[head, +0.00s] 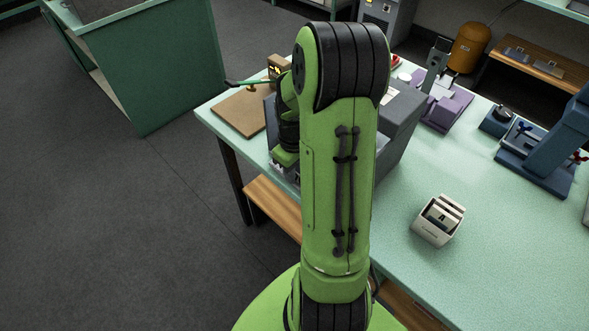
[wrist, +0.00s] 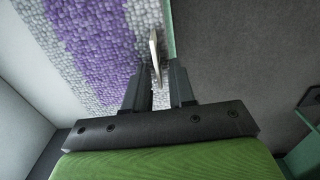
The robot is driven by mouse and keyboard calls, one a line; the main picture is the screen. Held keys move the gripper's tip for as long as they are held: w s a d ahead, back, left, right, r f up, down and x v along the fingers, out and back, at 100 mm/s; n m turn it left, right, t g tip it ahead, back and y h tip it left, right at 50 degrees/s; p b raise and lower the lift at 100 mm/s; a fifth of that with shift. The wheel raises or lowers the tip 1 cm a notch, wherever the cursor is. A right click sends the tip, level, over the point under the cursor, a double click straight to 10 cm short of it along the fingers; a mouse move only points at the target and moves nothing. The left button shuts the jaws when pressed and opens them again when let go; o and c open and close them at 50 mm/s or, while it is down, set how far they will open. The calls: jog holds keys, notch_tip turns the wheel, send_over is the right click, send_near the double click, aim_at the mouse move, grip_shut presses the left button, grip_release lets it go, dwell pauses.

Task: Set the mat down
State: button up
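The mat (wrist: 95,40) fills the upper left of the wrist view, with nubby grey and purple stripes. A thin pale loop (wrist: 154,50) stands at its right edge. My gripper (wrist: 162,75) has its two dark fingers close together with the loop between them. They look shut on it, though a narrow gap shows near the palm. Whether the mat rests on something is hidden. In the head view my own arm covers the mat and most of my gripper.
The pale green table (head: 400,270) carries a brown board (head: 238,114), a grey box (head: 404,110), purple fixtures (head: 445,108), a blue press (head: 555,145) and a small white holder (head: 438,220). Its front right area is mostly clear. A green bin (head: 165,70) stands left across open floor.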

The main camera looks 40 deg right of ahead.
jog(key=shift+o, duration=0.5)
jog(key=shift+r, duration=0.15)
notch_tip(320, 180, up, 12)
jog(key=p, duration=0.3)
jog(key=s+a+r+t+h, duration=0.1)
jog(key=s+a+r+t, duration=0.15)
jog(key=a+r, duration=0.65)
jog(key=s+a+t+y, duration=0.1)
jog(key=s+a+t, duration=0.2)
jog(key=s+a, duration=0.5)
jog(key=shift+s+a+r, duration=0.25)
jog(key=shift+s+a, duration=0.05)
jog(key=shift+a, duration=0.9)
jog(key=shift+d, duration=0.1)
